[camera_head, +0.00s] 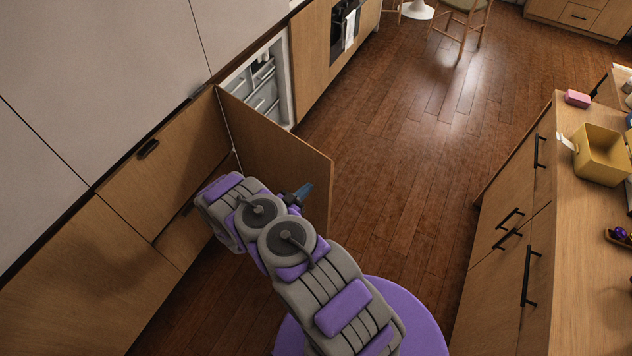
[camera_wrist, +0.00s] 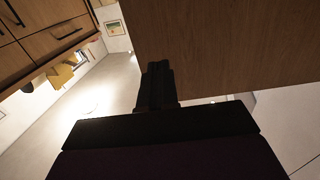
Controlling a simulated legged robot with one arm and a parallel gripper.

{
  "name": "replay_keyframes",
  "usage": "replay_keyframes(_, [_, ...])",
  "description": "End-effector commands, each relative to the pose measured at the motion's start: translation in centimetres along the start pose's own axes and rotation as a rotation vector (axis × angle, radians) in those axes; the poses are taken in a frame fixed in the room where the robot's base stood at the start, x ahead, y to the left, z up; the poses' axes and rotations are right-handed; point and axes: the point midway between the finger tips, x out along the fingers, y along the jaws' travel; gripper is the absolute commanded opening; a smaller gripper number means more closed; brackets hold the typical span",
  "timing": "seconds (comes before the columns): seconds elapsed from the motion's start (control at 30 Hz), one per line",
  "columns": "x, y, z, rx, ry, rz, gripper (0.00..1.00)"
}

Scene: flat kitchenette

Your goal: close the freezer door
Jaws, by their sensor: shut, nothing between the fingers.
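The freezer door (camera_head: 275,150) is a wood panel. It stands swung open from the cabinet wall, out into the aisle. The freezer (camera_head: 264,86) behind it shows a white interior with shelves and drawers. My gripper (camera_head: 303,191) is shut and empty, close to the near face of the door. In the wrist view, the shut fingers (camera_wrist: 156,80) point toward the wood door panel (camera_wrist: 235,45) and overlap its edge. I cannot tell whether they touch it. My arm hides part of the door's lower side in the head view.
Wood cabinets with dark handles (camera_head: 148,148) line the left wall. An oven (camera_head: 345,28) with a white towel is farther along. A counter (camera_head: 575,240) on the right holds a yellow bin (camera_head: 602,155) and a pink block (camera_head: 578,98). The wood floor (camera_head: 400,140) between is clear.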

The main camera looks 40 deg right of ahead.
Motion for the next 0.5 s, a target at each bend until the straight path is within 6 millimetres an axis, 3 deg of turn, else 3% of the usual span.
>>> replay_keyframes(0.2, [3.3,0.1,0.1,0.003,0.0,0.004,0.0])
replay_keyframes(0.5, [5.4,0.0,0.0,0.002,-0.001,0.0,0.0])
